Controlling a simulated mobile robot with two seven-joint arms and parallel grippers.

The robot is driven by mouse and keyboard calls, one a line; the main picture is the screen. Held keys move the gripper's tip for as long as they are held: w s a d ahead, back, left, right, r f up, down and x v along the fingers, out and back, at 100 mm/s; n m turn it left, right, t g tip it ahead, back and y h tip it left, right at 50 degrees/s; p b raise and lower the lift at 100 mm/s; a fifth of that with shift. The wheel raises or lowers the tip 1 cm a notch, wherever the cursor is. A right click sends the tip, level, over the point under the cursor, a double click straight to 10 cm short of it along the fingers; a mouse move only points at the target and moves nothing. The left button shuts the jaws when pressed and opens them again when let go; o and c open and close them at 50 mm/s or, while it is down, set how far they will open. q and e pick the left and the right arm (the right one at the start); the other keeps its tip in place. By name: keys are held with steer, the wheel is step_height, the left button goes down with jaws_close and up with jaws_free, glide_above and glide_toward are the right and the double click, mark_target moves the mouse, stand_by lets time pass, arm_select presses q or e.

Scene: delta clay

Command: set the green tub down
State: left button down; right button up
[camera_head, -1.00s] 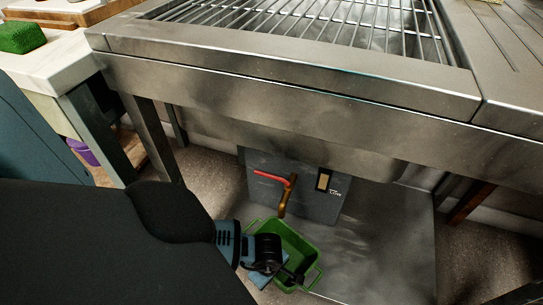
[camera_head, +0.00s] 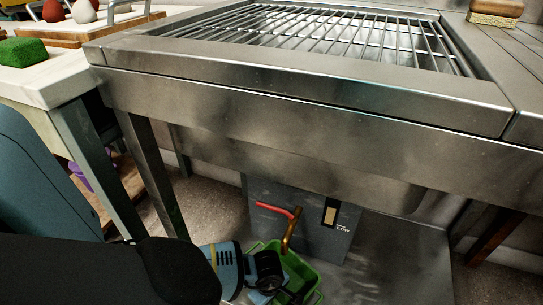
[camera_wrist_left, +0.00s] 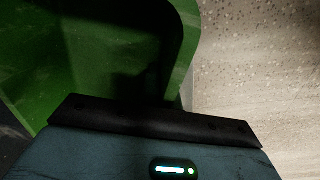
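The green tub (camera_head: 302,272) is low under the sink counter in the head view, in front of the grey box with the red-handled tap. My left gripper (camera_head: 276,289) is at its left near side, overlapping its rim. The tub's green wall (camera_wrist_left: 45,65) fills the upper left of the left wrist view, close to the gripper and partly in dark shadow. The fingers are too dark to show whether they are closed on the rim. I cannot tell whether the tub's base touches the surface below. My right gripper is not in view.
The steel counter (camera_head: 300,105) with its wire rack overhangs the tub. The grey box (camera_head: 335,228) with a red-handled tap (camera_head: 287,226) stands behind it. A metal lower shelf (camera_head: 405,265) has bare room to the right. Table legs stand at the left.

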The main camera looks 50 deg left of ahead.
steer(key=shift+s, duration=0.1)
arm_select(q)
steer(key=shift+f, duration=0.1)
steer(key=c, duration=1.7)
jaws_free()
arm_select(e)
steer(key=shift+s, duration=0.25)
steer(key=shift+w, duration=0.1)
